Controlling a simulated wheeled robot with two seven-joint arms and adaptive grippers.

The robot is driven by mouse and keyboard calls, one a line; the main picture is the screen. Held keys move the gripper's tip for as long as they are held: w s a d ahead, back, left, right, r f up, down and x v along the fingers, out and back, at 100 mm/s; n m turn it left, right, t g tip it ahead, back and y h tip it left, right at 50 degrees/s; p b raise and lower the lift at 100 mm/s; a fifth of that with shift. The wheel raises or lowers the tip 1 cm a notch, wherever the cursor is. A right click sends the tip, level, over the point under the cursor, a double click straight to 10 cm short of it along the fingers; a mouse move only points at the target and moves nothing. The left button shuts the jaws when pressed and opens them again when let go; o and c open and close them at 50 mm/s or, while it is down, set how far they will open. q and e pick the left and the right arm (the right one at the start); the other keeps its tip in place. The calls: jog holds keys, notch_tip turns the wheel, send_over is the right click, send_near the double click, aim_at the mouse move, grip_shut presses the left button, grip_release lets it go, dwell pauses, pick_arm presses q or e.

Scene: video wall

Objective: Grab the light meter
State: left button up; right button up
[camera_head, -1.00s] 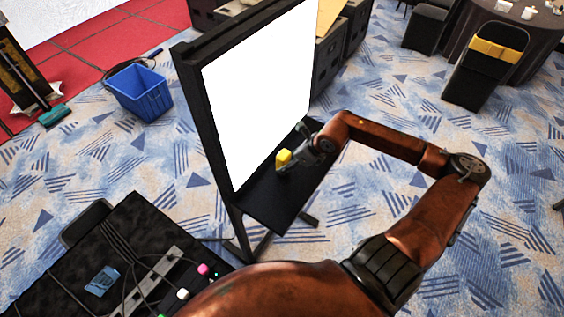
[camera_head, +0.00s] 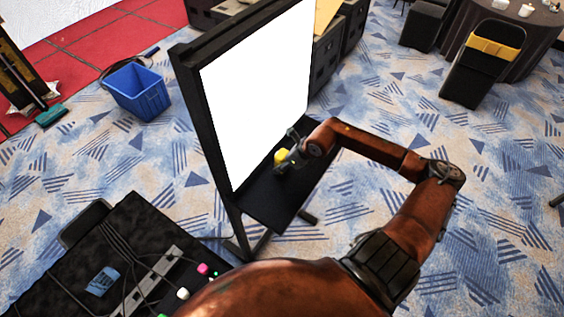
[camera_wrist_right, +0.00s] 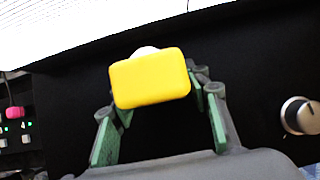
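The light meter (camera_head: 281,155), a yellow block with a white dome, is on the black shelf (camera_head: 262,205) in front of the white screen. It also shows in the right wrist view (camera_wrist_right: 150,78), at the far end of my fingers. My right gripper (camera_head: 288,160) is at the meter, partly hiding it in the head view. In the right wrist view its green-padded fingers (camera_wrist_right: 158,103) stand apart on either side of the meter, with a gap visible at the right finger. Contact on the left side is unclear. My left gripper is not in view.
The bright screen (camera_head: 255,95) rises directly behind the shelf. A silver knob (camera_wrist_right: 300,115) is right of the gripper in the wrist view. A dark table (camera_head: 130,215) with cables and small coloured items is at lower left. A blue bin (camera_head: 138,92) stands on the carpet.

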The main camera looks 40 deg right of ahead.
jog(key=c, duration=0.9)
